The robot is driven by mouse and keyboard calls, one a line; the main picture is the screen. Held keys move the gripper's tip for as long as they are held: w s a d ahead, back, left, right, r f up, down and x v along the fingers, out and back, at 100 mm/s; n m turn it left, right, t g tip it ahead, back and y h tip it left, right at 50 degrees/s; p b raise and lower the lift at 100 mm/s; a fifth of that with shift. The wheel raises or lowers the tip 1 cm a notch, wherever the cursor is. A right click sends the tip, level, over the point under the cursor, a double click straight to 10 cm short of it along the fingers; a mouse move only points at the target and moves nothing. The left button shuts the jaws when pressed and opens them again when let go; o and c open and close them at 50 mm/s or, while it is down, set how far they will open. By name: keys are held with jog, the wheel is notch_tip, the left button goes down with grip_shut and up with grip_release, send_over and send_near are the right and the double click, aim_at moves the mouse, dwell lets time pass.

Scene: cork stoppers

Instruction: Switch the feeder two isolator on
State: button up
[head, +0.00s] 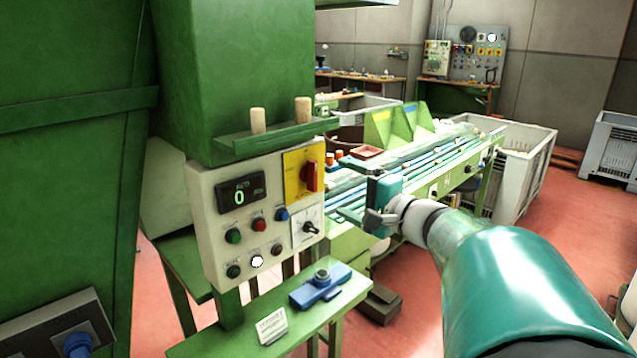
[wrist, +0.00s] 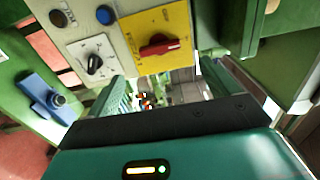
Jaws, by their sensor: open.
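The red rotary handle (head: 310,176) of an isolator sits on a yellow plate (head: 293,187) at the top right of the pale control panel. The handle stands upright in the head view. In the wrist view the same red handle (wrist: 160,46) lies nearly level on its yellow plate (wrist: 140,22). I cannot read its markings. My gripper (head: 376,212) is open and empty, to the right of the panel and a little below the handle. In the wrist view its fingers (wrist: 170,88) are apart, and the handle is beyond them, not touched.
The panel (head: 205,215) also carries a display (head: 240,195), several push buttons and a black selector (head: 310,228). Two corks (head: 258,121) stand on the green shelf above. A blue clamp-like item (head: 320,287) and a card (head: 271,325) are on the green ledge below. A conveyor (head: 440,155) runs behind.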

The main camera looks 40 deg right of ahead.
jog(key=s, duration=0.5)
jog(key=shift+s, duration=0.2)
jog(key=w+a+f+n+g+y, duration=0.2)
jog(key=a+f+n+g+y, duration=0.1)
jog(key=a, duration=0.6)
jog(key=w+a+f+n+g+y, duration=0.2)
jog(key=a+f+n+g+y, duration=0.15)
jog(key=a, duration=0.55)
jog(key=s+a+f+n+g+h, duration=0.3)
jog(key=a+f+n, duration=0.1)
jog(key=a, duration=0.3)
jog(key=s+a+f+n+g+h, duration=0.3)
jog(key=s+a+f+n+h, duration=0.1)
jog(key=a+n, duration=0.2)
jog(key=shift+a+f+n, duration=0.4)
jog(key=shift+n, duration=0.25)
jog(key=shift+s, duration=0.1)
